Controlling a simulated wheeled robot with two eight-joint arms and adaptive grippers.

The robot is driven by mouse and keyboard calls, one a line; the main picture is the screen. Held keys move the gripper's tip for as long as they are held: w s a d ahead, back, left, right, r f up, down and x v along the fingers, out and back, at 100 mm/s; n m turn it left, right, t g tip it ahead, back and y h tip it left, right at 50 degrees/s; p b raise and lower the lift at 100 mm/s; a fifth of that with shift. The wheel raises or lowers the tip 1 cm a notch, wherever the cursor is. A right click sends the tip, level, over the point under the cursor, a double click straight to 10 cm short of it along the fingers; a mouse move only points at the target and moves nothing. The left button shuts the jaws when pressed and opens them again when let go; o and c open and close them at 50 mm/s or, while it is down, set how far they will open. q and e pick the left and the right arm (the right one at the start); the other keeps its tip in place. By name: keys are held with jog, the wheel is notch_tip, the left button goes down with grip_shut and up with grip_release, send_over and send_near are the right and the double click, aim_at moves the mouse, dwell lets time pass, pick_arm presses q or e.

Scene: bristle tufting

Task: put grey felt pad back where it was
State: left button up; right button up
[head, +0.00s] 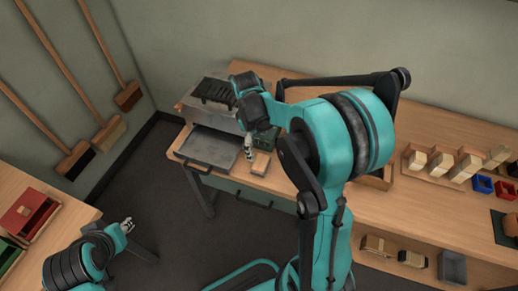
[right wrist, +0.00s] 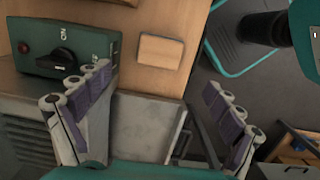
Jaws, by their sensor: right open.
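I cannot pick out the grey felt pad with certainty. A flat grey piece (head: 452,267) sits on the lower shelf at the right in the head view; it is too small to tell if it is felt. My right gripper (head: 248,151) points down over the bench, beside a small wooden block (head: 261,163). In the right wrist view my right gripper (right wrist: 157,82) is open and empty, with the wooden block (right wrist: 160,50) beyond its fingers. My left gripper (head: 127,225) is over the floor at lower left, its jaws too small to read.
A grey machine with a tray (head: 208,148) stands left of my right gripper. A green control box (right wrist: 68,53) with a black knob is close by. A red box (head: 24,213) is at left.

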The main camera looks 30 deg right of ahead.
jog(key=s+a+r+m+t+y, duration=0.1)
jog(key=s+a+r+m+t, duration=0.7)
jog(key=s, duration=0.4)
jog(key=shift+a+r, duration=0.6)
jog(key=shift+a, duration=0.2)
dwell(0.4)
